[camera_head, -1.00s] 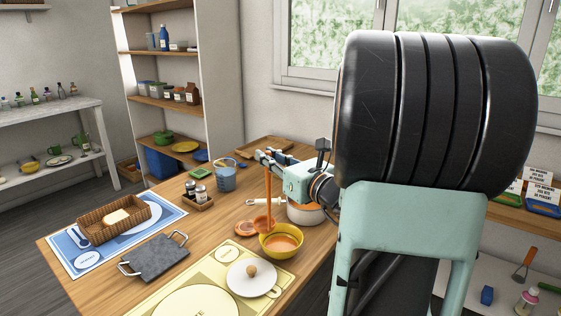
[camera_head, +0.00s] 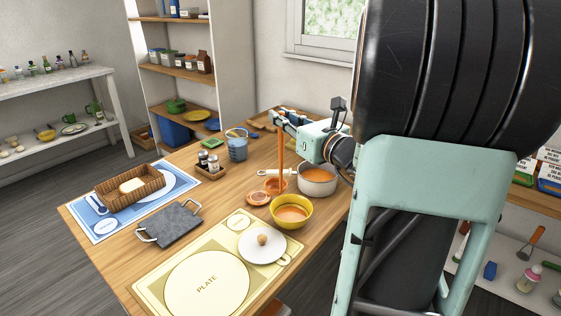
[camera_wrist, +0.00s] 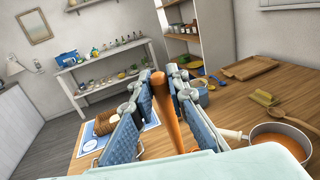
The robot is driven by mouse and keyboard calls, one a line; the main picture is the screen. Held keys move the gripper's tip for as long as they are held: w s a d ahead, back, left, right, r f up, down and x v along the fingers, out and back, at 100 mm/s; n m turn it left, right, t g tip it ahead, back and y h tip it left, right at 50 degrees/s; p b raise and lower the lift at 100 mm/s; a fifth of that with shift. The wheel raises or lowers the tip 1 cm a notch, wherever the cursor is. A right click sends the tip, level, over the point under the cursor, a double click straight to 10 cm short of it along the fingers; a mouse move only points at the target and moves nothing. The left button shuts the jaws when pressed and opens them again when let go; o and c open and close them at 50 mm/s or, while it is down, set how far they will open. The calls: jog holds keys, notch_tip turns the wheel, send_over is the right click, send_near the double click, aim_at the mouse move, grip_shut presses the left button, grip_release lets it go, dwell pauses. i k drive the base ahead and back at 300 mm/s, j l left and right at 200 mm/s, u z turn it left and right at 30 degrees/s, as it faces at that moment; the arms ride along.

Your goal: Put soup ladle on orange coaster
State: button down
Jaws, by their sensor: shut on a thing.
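The orange soup ladle (camera_head: 281,150) hangs upright, its bowl end down. My gripper (camera_head: 281,114) is shut on the upper part of its handle. The wrist view shows the handle (camera_wrist: 169,112) between the two fingers of my gripper (camera_wrist: 162,78). The ladle's bowl (camera_head: 276,186) appears just behind and right of the orange coaster (camera_head: 257,198), which lies on the table left of the yellow bowl (camera_head: 291,217). I cannot tell how high the ladle is above the table. The coaster cannot be made out in the wrist view.
A pot of orange soup (camera_head: 318,181) stands right of the ladle, its pale handle pointing left behind it. A grey tray (camera_head: 171,223) lies left. Bare wood shows left of the coaster.

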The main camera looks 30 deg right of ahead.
aim_at(261, 198)
jog(key=l+u, duration=0.25)
jog(key=k+l+u, duration=0.2)
jog(key=l, duration=0.2)
jog(key=i+l+u, duration=0.15)
jog(key=l, duration=0.2)
jog(key=i+l, duration=0.1)
jog(key=l, duration=0.15)
jog(key=i+l+u, duration=0.1)
jog(key=l, duration=0.15)
